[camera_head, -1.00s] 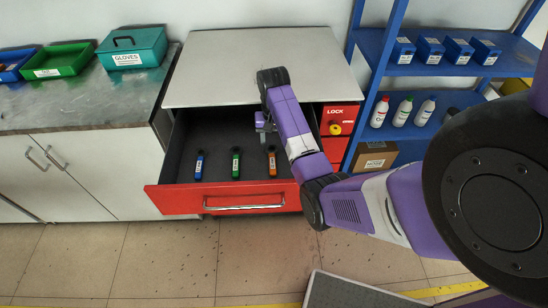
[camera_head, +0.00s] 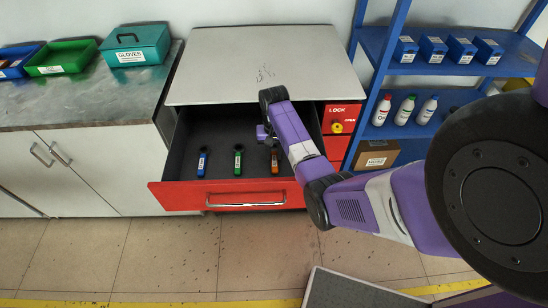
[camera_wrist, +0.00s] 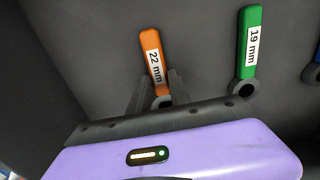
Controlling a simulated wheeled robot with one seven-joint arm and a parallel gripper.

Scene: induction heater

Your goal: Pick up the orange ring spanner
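The orange ring spanner (camera_head: 275,161), labelled 22 mm, lies in the open red drawer, the rightmost of three spanners. In the wrist view the orange spanner (camera_wrist: 153,58) has its handle away from me and its ring end near my gripper. My gripper (camera_wrist: 160,88) is open, with one finger on each side of the spanner near its ring. The fingers partly hide the ring end. I cannot tell whether they touch it. In the head view my gripper (camera_head: 264,133) is inside the drawer, just behind the orange spanner.
A green 19 mm spanner (camera_wrist: 250,45) lies to the right in the wrist view. A blue spanner (camera_head: 202,162) lies farther left in the head view. The drawer front (camera_head: 180,195) and the cabinet top (camera_head: 230,65) border the space. The drawer floor between the spanners is clear.

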